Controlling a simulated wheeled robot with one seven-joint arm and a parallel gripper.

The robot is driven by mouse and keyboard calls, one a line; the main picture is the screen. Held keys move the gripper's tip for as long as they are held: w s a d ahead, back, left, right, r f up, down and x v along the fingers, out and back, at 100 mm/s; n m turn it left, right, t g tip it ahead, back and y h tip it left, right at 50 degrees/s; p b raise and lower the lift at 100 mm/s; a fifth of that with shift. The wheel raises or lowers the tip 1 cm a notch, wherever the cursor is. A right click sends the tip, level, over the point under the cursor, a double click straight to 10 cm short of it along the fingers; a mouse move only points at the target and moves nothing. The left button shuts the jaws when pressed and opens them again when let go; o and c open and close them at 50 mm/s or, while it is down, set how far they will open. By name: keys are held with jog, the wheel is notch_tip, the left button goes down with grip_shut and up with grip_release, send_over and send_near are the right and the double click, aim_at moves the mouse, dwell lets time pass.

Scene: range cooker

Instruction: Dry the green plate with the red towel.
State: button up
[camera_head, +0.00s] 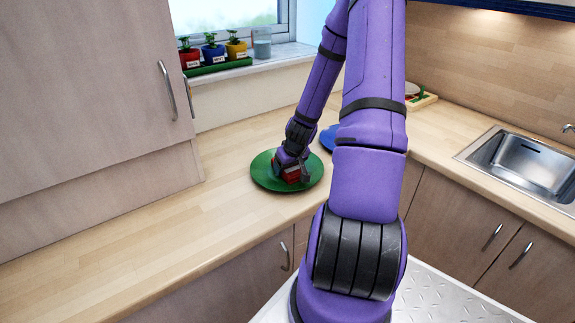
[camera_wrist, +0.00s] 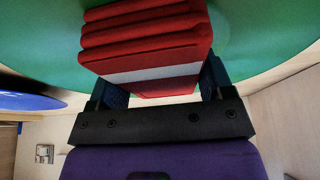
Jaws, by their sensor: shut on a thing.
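The green plate (camera_head: 263,180) lies on the wooden counter, left of my arm. In the wrist view the green plate (camera_wrist: 40,38) fills the upper part. My gripper (camera_head: 291,174) is over the plate and shut on the red towel (camera_head: 292,174). In the wrist view the folded red towel (camera_wrist: 150,45), with a white stripe, sits between the two fingers of my gripper (camera_wrist: 155,90). The towel is at the plate's surface and appears to touch it. The gripper hides part of the plate's middle.
A blue plate (camera_head: 327,138) lies behind the green one, partly hidden by my arm. A sink (camera_head: 530,165) is at the right. Potted plants (camera_head: 212,52) stand on the windowsill. A tall cabinet (camera_head: 90,90) is at the left. The counter's front left (camera_head: 110,235) is clear.

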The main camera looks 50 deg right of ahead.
jog(key=shift+w, duration=0.1)
jog(key=shift+w+d+f, duration=0.1)
jog(key=shift+w+d, duration=0.25)
jog(key=shift+w, duration=0.5)
jog(key=shift+c, duration=0.3)
jog(key=shift+s, duration=0.15)
jog(key=shift+s+a, duration=0.35)
jog(key=shift+s, duration=0.45)
jog(key=shift+w, duration=0.1)
jog(key=shift+w+d, duration=0.35)
jog(key=shift+w, duration=0.55)
